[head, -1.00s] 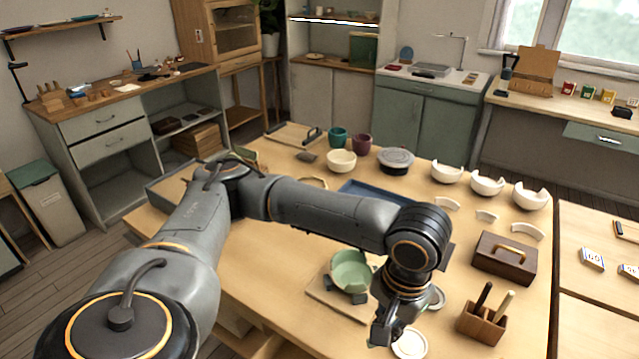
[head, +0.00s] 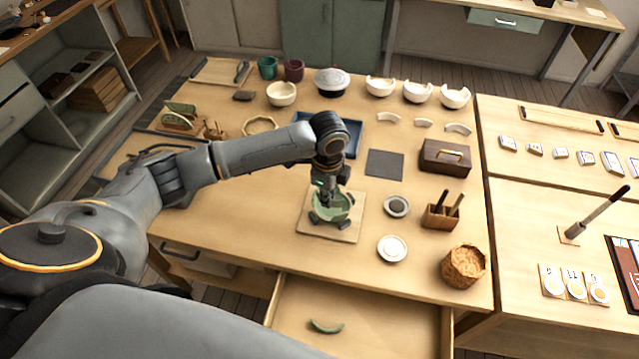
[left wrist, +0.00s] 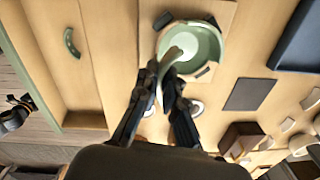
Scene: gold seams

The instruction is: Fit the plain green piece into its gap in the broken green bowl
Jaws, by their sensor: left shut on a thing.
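The broken green bowl (head: 341,207) sits on a square board near the table's front edge, with small dark blocks around it. It also shows in the left wrist view (left wrist: 207,45). My left gripper (head: 326,190) is just above the bowl, pointing down. I cannot tell whether the piece touches the bowl; the gap is hidden. Another green piece (head: 326,327) lies in the open drawer.
The open drawer (head: 380,318) juts out below the table front. A white dish (head: 392,249), a small dark-centred dish (head: 397,206), a tool holder (head: 440,216) and a wooden box (head: 446,158) stand right of the bowl. A blue tray (head: 354,138) lies behind.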

